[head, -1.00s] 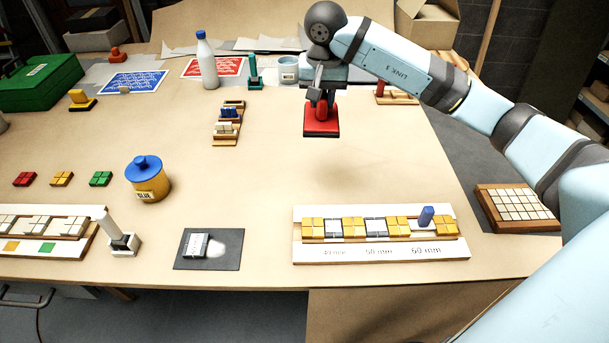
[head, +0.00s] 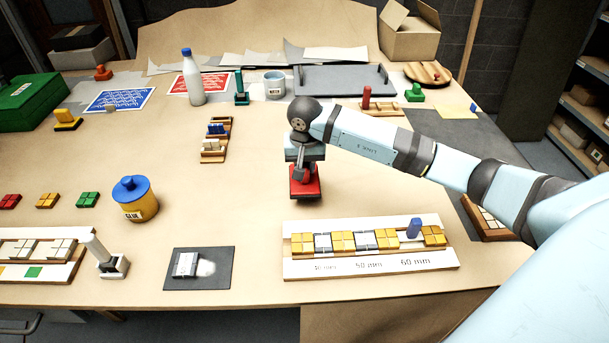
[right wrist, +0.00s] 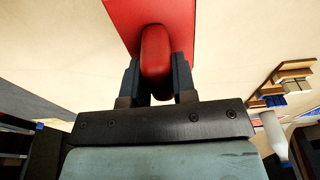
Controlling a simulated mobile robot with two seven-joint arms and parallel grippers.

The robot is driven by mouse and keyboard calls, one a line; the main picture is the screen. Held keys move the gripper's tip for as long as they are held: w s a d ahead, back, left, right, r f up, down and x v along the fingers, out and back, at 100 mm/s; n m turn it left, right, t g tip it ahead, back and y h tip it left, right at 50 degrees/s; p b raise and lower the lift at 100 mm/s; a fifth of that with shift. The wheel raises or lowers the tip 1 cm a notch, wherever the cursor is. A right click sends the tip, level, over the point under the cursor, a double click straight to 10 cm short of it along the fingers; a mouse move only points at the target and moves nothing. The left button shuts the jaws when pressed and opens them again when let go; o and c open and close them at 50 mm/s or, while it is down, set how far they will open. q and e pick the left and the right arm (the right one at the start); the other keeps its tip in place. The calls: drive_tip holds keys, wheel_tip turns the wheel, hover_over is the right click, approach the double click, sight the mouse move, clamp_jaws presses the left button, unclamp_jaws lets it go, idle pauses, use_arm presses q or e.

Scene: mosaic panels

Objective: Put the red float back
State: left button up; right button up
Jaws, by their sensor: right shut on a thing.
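The red float (head: 306,185) has a flat red plate and a rounded red handle. My right gripper (head: 302,168) is shut on the handle, its two fingers on either side of it. The right wrist view shows the handle (right wrist: 155,60) between the fingers and the plate (right wrist: 118,12) beyond it. The float is over the middle of the table, behind the mosaic panel; I cannot tell whether it touches the tabletop. My left gripper is not in view.
The mosaic panel (head: 300,268) with yellow and grey tiles lies at the front, a blue piece standing on it. A glue pot (head: 137,200) stands at left. A grey tray (head: 343,82) and white bottle (head: 192,80) are at the back. Bare tabletop surrounds the float.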

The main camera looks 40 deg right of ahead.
sight(305, 177)
wheel_tip(305, 177, down, 4)
drive_tip(key=shift+f, duration=0.1)
drive_tip(key=shift+f, duration=0.15)
drive_tip(key=o, duration=0.8)
drive_tip(key=shift+o, duration=0.2)
